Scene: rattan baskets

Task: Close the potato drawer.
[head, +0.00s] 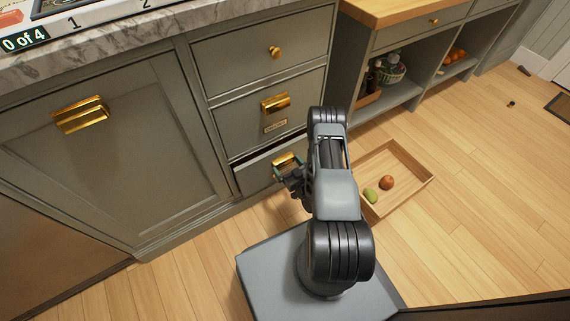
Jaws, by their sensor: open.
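A grey-green cabinet has a stack of drawers with gold handles. The bottom drawer (253,180) stands out a little from the cabinet, with a dark gap along its top edge. Its gold handle (284,160) is partly hidden by my gripper (285,179). My gripper is open, low at the drawer front by the handle; whether it touches is unclear. The middle drawer (235,123) is shut and bears a small label plate (275,125), too small to read. The top drawer (235,55) is shut. My arm hides the bottom drawer's right part.
A shallow wooden tray (418,190) lies on the floor right of my arm, holding a brown round item (387,182) and a green one (371,195). Open shelves (401,95) with a basket stand at upper right. The wooden floor (490,200) farther right is mostly clear.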

